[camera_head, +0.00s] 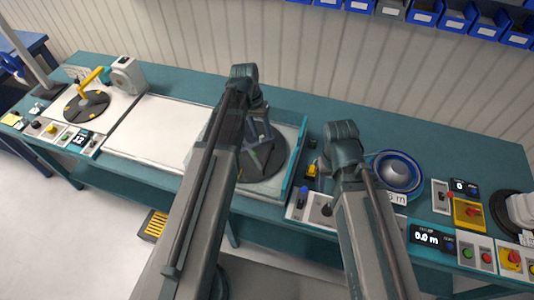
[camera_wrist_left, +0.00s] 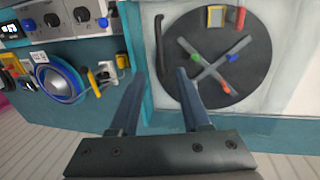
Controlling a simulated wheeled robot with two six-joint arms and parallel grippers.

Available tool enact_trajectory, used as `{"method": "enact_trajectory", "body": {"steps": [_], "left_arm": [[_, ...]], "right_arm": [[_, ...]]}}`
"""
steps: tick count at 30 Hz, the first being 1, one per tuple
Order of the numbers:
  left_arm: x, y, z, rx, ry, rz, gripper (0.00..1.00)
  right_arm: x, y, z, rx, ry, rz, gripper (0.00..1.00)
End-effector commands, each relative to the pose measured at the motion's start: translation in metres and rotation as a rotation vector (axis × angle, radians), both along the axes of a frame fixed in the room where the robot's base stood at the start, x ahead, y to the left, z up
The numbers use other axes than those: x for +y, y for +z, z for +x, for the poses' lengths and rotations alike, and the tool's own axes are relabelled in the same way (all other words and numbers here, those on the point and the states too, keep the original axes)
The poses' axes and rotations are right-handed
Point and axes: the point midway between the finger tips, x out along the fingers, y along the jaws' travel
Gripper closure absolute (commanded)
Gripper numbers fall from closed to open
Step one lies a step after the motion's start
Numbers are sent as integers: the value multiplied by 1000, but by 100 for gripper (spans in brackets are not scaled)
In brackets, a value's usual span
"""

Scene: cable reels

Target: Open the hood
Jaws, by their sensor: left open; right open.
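The hood (camera_head: 288,131) appears as a clear, pale cover with a teal side edge over a dark round disc (camera_head: 262,160) at the middle of the bench. It looks lowered, but my left arm hides much of it. In the left wrist view the disc (camera_wrist_left: 256,62) carries a grey cross with coloured tips. My left gripper (camera_wrist_left: 160,100) is open and empty, its fingers pointing toward the hood's teal border; in the head view it (camera_head: 262,128) overlaps the hood. My right gripper (camera_head: 328,163) is right of the hood, above the bench, its fingertips mostly hidden.
A control panel (camera_head: 297,203) with knobs sits at the hood's front right. A blue round reel (camera_head: 398,172) lies right of my right gripper. A white board (camera_head: 155,128) is on the left, near another disc with a yellow arm (camera_head: 90,80). Blue bins (camera_head: 455,22) hang above.

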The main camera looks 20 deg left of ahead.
Motion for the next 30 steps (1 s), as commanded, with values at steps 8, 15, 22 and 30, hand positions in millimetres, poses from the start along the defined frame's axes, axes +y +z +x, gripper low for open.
{"method": "enact_trajectory", "body": {"steps": [8, 15, 22, 30], "left_arm": [[-8, -46, 0, 0, -1, 0, 53], [-14, -80, 0, 0, -1, 0, 53], [-20, -101, -1, 0, 0, 0, 53], [-20, -103, -1, 0, 0, 0, 53]], "right_arm": [[0, -46, 0, 0, 9, -2, 50], [0, -79, 0, 0, 13, -3, 50], [0, -101, 0, 0, 12, -3, 50], [0, -102, 0, 0, 12, -3, 50]]}}
